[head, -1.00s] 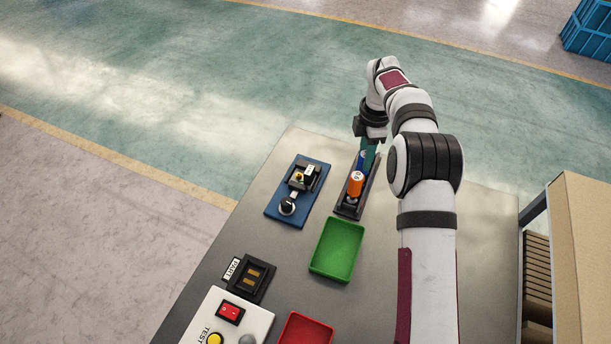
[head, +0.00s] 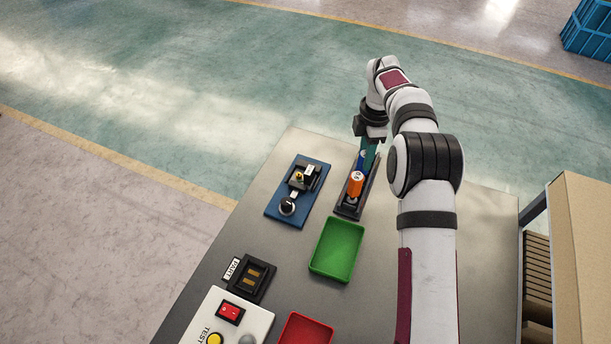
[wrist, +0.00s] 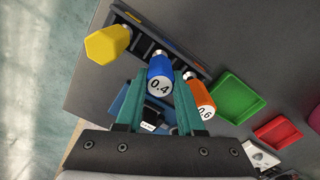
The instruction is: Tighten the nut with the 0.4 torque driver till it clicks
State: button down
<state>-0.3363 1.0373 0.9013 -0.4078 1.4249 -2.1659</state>
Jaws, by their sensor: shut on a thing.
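The blue driver marked 0.4 (wrist: 159,75) is between my gripper's green fingers (wrist: 160,88), which are shut on its handle. It is at the dark rack (head: 347,207); I cannot tell whether its tip is clear of the slot. In the head view my gripper (head: 370,150) is over the rack's far part and partly hides the blue driver (head: 361,160). An orange driver marked 0.6 (wrist: 200,95) stands close to the right finger in the wrist view. A yellow driver (wrist: 107,44) is on the left. The small gold nut (head: 299,176) is on the blue fixture (head: 275,212).
A green tray (head: 337,249) lies in front of the rack, with a red tray (head: 305,330) nearer. A black part holder (head: 250,280) and a white test panel (head: 258,323) are at the near left. Bare table lies between fixture and part holder.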

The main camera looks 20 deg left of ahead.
jog(key=shift+r, duration=3.25)
jog(key=c, duration=1.2)
grip_release()
grip_shut()
jog(key=s+a+r+m, duration=0.1)
jog(key=s+a+m, duration=0.2)
jog(key=a, duration=0.5)
jog(key=s+a+r+m, duration=0.1)
jog(key=s+a+m, duration=0.1)
jog(key=a, duration=0.5)
jog(key=shift+s+a+f, duration=0.1)
jog(key=shift+s+f, duration=0.05)
jog(key=shift+f, duration=1.1)
jog(key=shift+s+f, duration=0.1)
jog(key=shift+f, duration=1.15)
